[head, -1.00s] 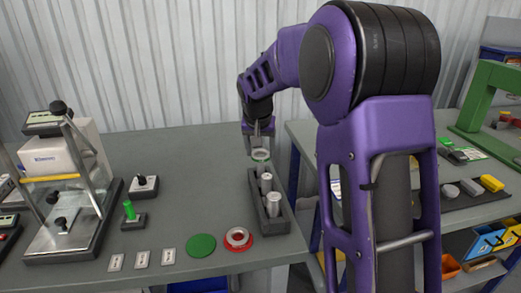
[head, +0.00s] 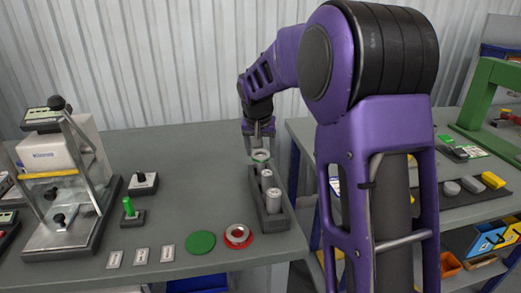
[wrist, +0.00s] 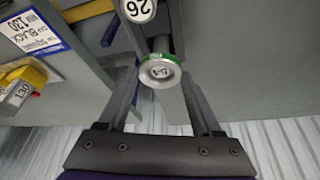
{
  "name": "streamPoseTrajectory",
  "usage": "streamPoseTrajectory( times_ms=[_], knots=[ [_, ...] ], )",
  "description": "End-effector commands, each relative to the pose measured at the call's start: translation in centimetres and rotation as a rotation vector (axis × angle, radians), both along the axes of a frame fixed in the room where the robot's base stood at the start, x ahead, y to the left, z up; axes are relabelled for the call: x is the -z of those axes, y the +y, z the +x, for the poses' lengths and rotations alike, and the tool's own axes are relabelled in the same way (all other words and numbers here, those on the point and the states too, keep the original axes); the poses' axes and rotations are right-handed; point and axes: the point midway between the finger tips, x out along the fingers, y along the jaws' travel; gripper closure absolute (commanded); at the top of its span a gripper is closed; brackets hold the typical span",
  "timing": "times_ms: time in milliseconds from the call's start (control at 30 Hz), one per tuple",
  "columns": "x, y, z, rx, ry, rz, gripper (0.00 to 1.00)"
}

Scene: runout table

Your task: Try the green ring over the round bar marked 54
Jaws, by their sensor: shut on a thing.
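The green ring (wrist: 178,57) shows in the wrist view as a metal ring with a green edge. My gripper (wrist: 160,88) is shut on it, one finger on each side. The pale end face of the bar, whose mark looks like 54 (wrist: 161,73), shows inside the ring. I cannot tell how far the ring is down over the bar. In the head view the ring (head: 261,155) is below my gripper (head: 260,148), at the far end of the dark bar rack (head: 284,213).
Two other upright bars (head: 273,201) stand in the rack towards the front. A green disc (head: 201,243) and a red ring-shaped piece (head: 238,236) lie at the table's front. A gap separates the right-hand table (head: 450,200).

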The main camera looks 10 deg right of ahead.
Motion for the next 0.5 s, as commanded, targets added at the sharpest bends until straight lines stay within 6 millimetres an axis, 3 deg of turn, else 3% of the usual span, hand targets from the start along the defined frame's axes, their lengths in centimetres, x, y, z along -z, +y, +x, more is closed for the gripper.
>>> streamPoseTrajectory(
  times_ms=[33,67,100,233,500],
  knots=[
    [-0.05,0.01,0.01,0.0,-0.001,0.0,0.98],
    [-0.05,0.0,0.01,0.0,-0.001,0.0,0.3],
    [-0.05,0.01,0.01,0.0,-0.001,0.0,0.23],
    [-0.04,-0.01,0.02,0.0,-0.001,0.0,0.0],
    [-0.13,0.01,-0.04,0.0,0.0,0.0,0.0]
  ],
)
